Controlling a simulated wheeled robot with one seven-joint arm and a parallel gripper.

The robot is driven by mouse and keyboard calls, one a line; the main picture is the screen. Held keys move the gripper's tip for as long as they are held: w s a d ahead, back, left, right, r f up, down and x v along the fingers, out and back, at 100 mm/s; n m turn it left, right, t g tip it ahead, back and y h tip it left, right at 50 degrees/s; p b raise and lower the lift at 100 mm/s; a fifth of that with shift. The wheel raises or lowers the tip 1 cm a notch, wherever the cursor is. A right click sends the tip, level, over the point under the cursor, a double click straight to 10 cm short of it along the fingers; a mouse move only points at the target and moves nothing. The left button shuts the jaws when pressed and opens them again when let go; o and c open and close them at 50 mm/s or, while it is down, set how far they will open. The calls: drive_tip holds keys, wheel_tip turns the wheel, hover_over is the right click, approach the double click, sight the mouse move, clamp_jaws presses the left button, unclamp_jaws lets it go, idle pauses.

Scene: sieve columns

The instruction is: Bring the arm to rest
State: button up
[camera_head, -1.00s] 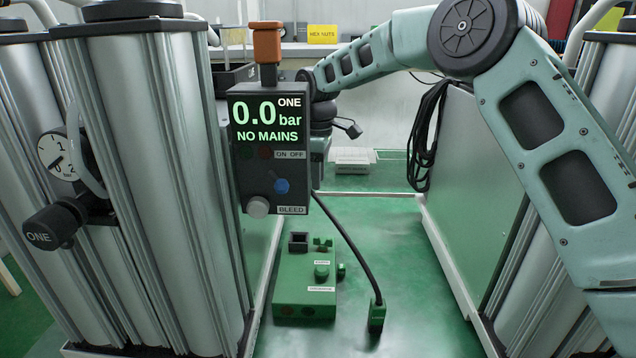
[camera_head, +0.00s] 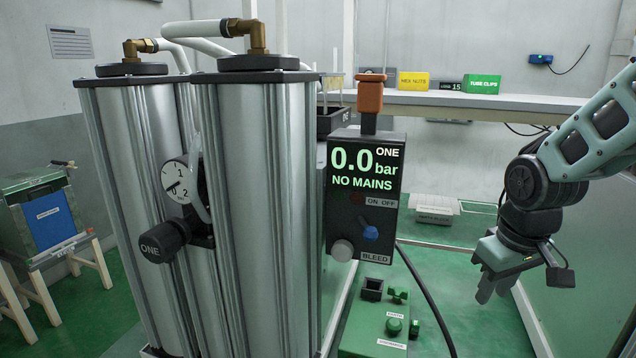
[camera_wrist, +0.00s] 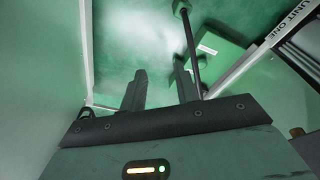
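My arm hangs at the right of the head view, with my gripper (camera_head: 492,290) pointing down, to the right of the control box and clear of it. In the wrist view my gripper (camera_wrist: 160,72) shows two dark fingers spread apart with nothing between them. Green floor shows beyond the fingers.
Column unit ONE (camera_head: 255,200) stands at centre left with a gauge (camera_head: 178,186) and black knob (camera_head: 163,242). Its control box (camera_head: 365,195) reads 0.0 bar, NO MAINS. A green floor box (camera_head: 375,330) and black cable (camera_head: 424,292) lie below. A shelf (camera_head: 480,103) stands behind.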

drive_tip(key=s+d+f+m, duration=0.1)
drive_tip(key=s+d+m, duration=0.15)
drive_tip(key=s, duration=0.55)
drive_tip(key=s+a+n+g, duration=0.1)
drive_tip(key=s+a+n, duration=0.2)
drive_tip(key=s+a, duration=0.3)
drive_tip(key=s+a+r+n+g, duration=0.1)
drive_tip(key=s+a+n, duration=0.3)
drive_tip(key=s+a, duration=0.3)
drive_tip(key=a, duration=0.5)
drive_tip(key=shift+s+r+y, duration=0.25)
drive_tip(key=shift+r+y, duration=0.05)
